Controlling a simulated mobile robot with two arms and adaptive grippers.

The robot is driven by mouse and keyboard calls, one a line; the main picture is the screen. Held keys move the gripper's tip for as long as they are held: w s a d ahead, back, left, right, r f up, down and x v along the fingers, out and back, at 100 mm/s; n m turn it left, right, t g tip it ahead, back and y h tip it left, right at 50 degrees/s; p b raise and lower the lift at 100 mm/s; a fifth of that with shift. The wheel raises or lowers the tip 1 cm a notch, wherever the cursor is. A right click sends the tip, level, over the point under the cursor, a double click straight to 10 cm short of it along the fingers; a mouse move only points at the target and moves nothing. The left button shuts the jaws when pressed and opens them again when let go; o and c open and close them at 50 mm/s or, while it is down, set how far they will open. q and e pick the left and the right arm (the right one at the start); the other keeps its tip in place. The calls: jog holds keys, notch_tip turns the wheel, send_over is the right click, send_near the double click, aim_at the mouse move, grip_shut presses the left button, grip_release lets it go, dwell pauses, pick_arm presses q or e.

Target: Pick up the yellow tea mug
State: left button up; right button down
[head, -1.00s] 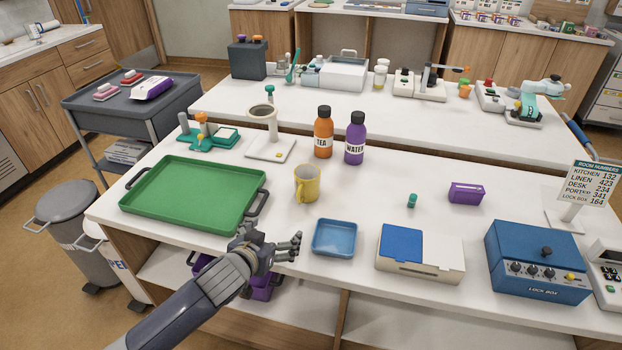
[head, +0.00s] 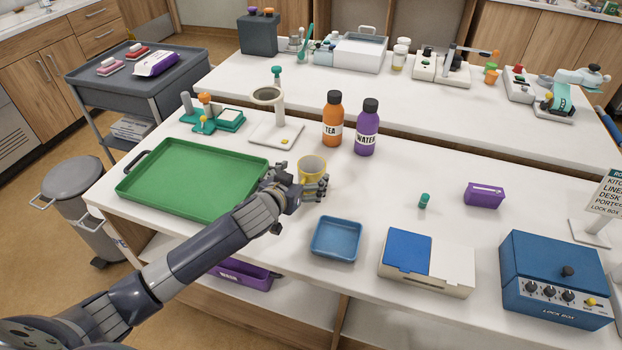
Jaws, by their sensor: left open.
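The yellow tea mug (head: 312,168) stands upright on the white table, in the middle of the head view. My left gripper (head: 308,190) is open at the near side of the mug, its fingers in front of the mug's lower part. The fingers hide that lower part and the handle is not clearly visible. I cannot tell whether the fingers touch the mug. My right gripper is not in view.
A green tray (head: 185,180) lies left of the mug. An orange tea bottle (head: 332,120) and a purple water bottle (head: 367,130) stand behind it. A blue dish (head: 336,238) lies in front. The table right of the mug is mostly clear.

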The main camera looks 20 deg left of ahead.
aim_at(317, 167)
pick_arm(q)
jog(key=x, duration=0.4)
jog(key=shift+w+d+f+p, duration=0.15)
jog(key=shift+d+f+p, duration=0.05)
jog(key=shift+p, duration=0.2)
jog(key=shift+w+f, duration=0.15)
jog(key=shift+w, duration=0.1)
jog(key=c, duration=1.4)
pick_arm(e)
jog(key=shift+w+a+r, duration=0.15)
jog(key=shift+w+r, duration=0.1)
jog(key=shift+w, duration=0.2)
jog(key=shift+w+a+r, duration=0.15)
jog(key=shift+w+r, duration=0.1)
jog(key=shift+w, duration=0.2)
